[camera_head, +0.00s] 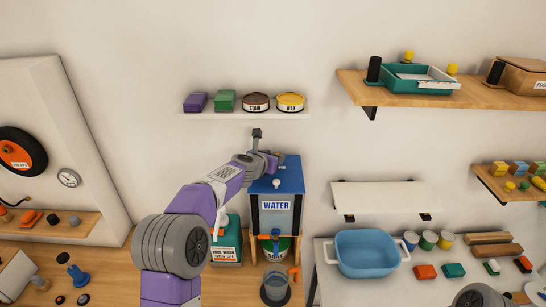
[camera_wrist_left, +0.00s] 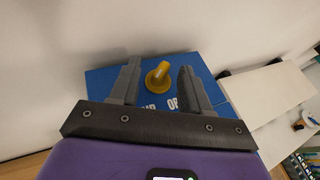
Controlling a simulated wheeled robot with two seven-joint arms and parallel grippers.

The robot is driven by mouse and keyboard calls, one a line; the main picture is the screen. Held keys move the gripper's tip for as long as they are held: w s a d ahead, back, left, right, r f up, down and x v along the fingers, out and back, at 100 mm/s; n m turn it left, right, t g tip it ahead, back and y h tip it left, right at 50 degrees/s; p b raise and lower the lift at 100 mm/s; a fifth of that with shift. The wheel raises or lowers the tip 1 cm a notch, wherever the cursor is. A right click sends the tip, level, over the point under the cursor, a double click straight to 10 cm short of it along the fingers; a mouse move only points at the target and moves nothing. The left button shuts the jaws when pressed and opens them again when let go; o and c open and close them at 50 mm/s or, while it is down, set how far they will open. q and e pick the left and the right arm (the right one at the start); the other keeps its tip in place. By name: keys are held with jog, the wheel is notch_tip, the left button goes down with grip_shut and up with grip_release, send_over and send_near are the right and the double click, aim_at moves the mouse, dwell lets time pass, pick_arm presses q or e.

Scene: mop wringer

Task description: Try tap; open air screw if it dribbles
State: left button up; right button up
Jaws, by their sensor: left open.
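The water tank (camera_head: 276,215) has a blue lid (camera_head: 287,175) and a label reading WATER. In the left wrist view a yellow air screw (camera_wrist_left: 158,76) stands on the blue lid (camera_wrist_left: 220,68), which carries partly hidden lettering. My left gripper (camera_head: 270,160) is over the back of the lid. In the wrist view the left gripper (camera_wrist_left: 158,82) is open, with one finger on each side of the screw and gaps visible. The screw is hidden by the gripper in the head view. My right gripper is not visible.
A shelf (camera_head: 245,115) with tins and boxes hangs behind the tank. A teal container (camera_head: 226,243) stands left of it. A blue basin (camera_head: 367,252) stands on the right counter.

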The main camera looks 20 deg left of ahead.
pick_arm(q)
jog(key=shift+c, duration=0.3)
jog(key=c, duration=0.7)
jog(key=shift+a+h, duration=0.15)
jog(key=shift+h, duration=0.15)
jog(key=shift+a+r+m+h+p, duration=0.1)
jog(key=shift+a+m+h+p, duration=0.05)
jog(key=shift+m+h+p, duration=0.6)
jog(key=m+h+p, duration=0.1)
jog(key=m+g+h+p, duration=0.1)
jog(key=shift+w+a+r+p, duration=0.15)
jog(key=shift+w+a+p, duration=0.05)
jog(key=shift+a+p, duration=0.1)
jog(key=shift+m+g+h, duration=0.5)
jog(key=shift+m+h, duration=0.15)
jog(key=shift+m, duration=0.2)
jog(key=shift+w+f+m+g+h+p, duration=0.1)
jog(key=shift+f+m+g+h+p, duration=0.2)
jog(key=shift+m+h, duration=0.35)
jog(key=shift+a+r+m+g+h, duration=0.1)
jog(key=shift+r+m+g+h, duration=0.1)
jog(key=shift+m+g+h, duration=0.25)
